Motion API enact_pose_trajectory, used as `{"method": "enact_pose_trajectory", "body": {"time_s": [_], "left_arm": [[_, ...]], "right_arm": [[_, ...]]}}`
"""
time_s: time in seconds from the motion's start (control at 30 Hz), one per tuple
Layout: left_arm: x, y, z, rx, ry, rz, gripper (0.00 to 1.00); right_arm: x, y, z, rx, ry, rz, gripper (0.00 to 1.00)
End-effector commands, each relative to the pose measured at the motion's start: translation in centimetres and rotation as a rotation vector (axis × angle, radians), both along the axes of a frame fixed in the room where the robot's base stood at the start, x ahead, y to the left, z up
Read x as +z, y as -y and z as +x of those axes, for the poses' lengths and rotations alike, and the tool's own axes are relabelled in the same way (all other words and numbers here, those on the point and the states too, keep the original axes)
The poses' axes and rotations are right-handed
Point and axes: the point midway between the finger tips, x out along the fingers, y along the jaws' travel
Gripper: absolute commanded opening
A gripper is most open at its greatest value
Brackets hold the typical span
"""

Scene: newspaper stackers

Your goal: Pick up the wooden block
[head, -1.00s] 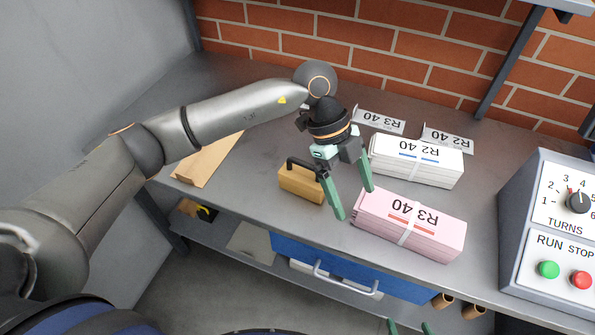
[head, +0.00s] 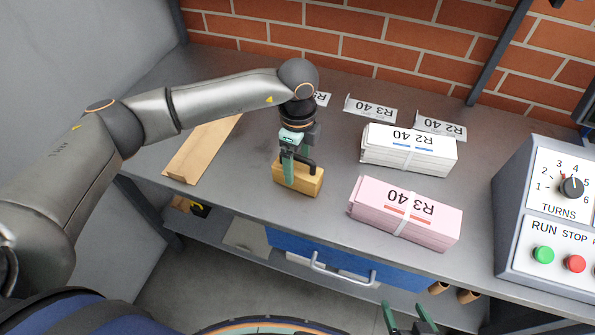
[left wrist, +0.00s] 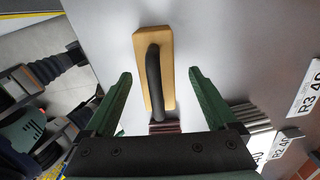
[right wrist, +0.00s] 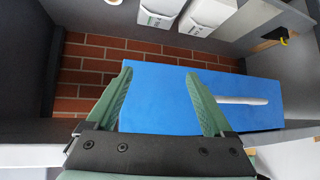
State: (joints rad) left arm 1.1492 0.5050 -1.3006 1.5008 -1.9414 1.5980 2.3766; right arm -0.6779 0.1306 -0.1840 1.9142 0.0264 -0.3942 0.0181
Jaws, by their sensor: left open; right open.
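The wooden block (head: 297,182) is a tan block with a black handle on top, lying on the grey bench. In the left wrist view the block (left wrist: 167,55) and its black handle (left wrist: 154,75) lie between and beyond the fingers. My left gripper (head: 287,165) is over the block in the head view, its fingers pointing down and partly covering it. In the left wrist view the gripper (left wrist: 160,92) is open, one finger on each side of the handle. My right gripper (right wrist: 160,90) is open and empty, below the bench, facing the blue drawer front.
A pink bundle (head: 405,212) and a white bundle (head: 408,150) stand right of the block. A brown flat piece (head: 203,148) lies to the left. A control box (head: 545,230) is at the far right. The blue drawer (head: 350,268) has a pale handle.

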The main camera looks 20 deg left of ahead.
Motion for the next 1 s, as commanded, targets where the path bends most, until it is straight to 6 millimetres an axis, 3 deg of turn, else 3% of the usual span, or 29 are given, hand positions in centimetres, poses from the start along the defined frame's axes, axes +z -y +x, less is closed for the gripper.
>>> {"method": "enact_pose_trajectory", "body": {"time_s": [0.23,0.53,1.0], "left_arm": [[-3.4,0.1,-0.5,0.001,-0.003,0.0,0.91],[-3.9,0.1,-0.4,0.0,-0.001,-0.001,0.9],[-3.8,0.1,-0.4,0.0,-0.001,-0.001,0.37]], "right_arm": [[0.4,0.0,0.0,0.0,-0.001,0.0,0.86],[0.4,0.0,0.0,0.0,-0.001,0.0,0.86],[0.4,0.0,-0.1,0.0,-0.002,0.0,0.86]]}}
